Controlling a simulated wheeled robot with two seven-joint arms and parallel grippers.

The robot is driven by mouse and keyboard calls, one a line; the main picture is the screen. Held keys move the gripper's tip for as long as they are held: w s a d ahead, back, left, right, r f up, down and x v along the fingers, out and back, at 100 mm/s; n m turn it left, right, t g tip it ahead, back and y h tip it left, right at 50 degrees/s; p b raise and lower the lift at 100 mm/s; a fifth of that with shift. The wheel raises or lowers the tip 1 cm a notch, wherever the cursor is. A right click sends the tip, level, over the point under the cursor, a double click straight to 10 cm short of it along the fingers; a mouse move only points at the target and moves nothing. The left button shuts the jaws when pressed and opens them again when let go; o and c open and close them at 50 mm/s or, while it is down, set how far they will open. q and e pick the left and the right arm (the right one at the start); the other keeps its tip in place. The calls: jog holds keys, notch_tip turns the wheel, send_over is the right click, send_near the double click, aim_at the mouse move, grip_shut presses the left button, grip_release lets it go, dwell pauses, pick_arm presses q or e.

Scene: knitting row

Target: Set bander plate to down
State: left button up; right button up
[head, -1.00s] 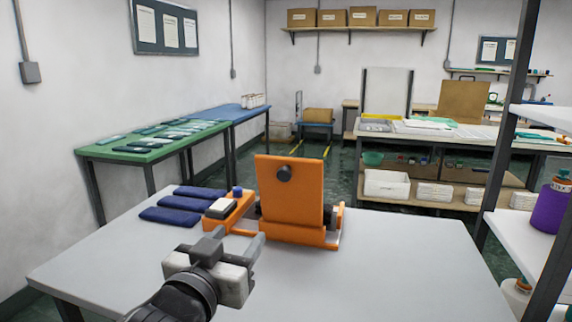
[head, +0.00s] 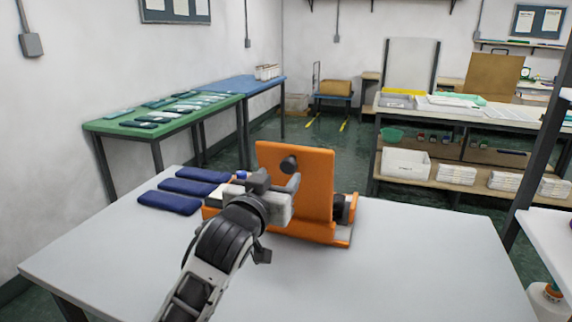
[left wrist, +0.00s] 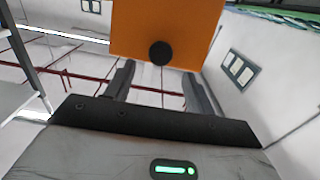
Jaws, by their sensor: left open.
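The bander's orange plate (head: 315,185) stands upright, leaning slightly, on its orange base (head: 335,236) on the grey table. A dark round knob (head: 289,164) sticks out from the plate's upper face. My left gripper (head: 279,178) is in front of the plate, close to the knob, and hides part of the base. In the left wrist view, the open left gripper (left wrist: 158,70) is empty. The knob (left wrist: 160,53) shows on the orange plate (left wrist: 165,20), between the fingertips in the picture and seemingly a little beyond them. My right gripper is not in view.
Several dark blue pads (head: 187,187) lie left of the bander. The grey table (head: 400,280) is clear at the front and right. A green-topped table (head: 165,128) stands behind at left, and a shelf rack (head: 548,150) stands at right.

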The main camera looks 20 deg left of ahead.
aim_at(287, 166)
pick_arm(q)
jog(key=w, duration=0.5)
jog(key=shift+w+d, duration=0.15)
jog(key=shift+w, duration=0.25)
jog(key=c, duration=1.1)
grip_shut()
